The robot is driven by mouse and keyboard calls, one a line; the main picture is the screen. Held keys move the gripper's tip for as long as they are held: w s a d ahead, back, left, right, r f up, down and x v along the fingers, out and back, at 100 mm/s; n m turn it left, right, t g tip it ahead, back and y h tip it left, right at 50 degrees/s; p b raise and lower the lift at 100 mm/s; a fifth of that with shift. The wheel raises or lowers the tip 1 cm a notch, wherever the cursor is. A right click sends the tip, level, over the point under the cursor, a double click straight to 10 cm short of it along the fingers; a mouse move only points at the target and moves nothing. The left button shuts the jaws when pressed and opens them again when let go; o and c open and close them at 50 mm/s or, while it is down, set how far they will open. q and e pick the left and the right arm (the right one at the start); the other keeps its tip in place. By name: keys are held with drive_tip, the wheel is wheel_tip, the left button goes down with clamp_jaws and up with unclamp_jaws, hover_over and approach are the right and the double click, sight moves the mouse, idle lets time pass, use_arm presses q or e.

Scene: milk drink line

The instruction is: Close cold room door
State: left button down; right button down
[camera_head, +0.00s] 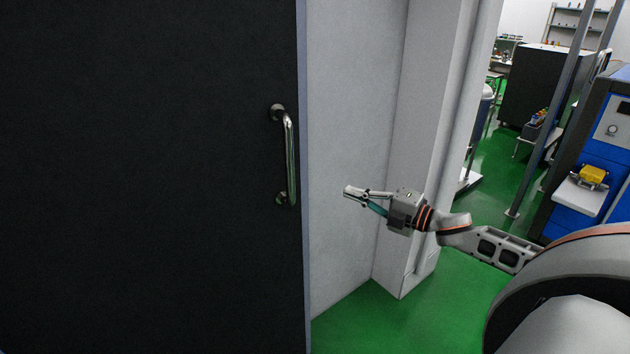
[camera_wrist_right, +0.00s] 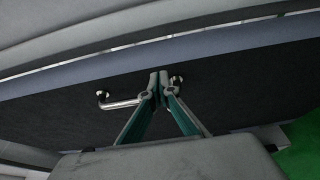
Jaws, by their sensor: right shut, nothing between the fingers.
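The cold room door (camera_head: 150,180) is a large dark panel filling the left half of the head view. Its metal bar handle (camera_head: 290,160) stands upright near the door's right edge. My right gripper (camera_head: 350,192) is to the right of the handle, apart from it, with the pale wall behind. It is shut and empty. In the right wrist view, the shut fingertips (camera_wrist_right: 160,82) overlap the handle (camera_wrist_right: 122,104) in the picture, with the dark door (camera_wrist_right: 60,120) behind. My left gripper is not in view.
A pale wall (camera_head: 350,120) and a corner pillar (camera_head: 425,130) stand right of the door. Green floor (camera_head: 380,320) is clear below. Farther right are a blue machine (camera_head: 590,160) with a yellow item (camera_head: 592,174) on its shelf, and a dark cabinet (camera_head: 535,85).

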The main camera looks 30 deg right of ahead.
approach(306, 177)
drive_tip(key=x, duration=0.5)
drive_tip(key=shift+w+r+p, duration=0.15)
drive_tip(key=shift+w+p, duration=0.05)
drive_tip(key=shift+p, duration=0.15)
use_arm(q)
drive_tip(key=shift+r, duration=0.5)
use_arm(e)
drive_tip(key=shift+x, duration=0.8)
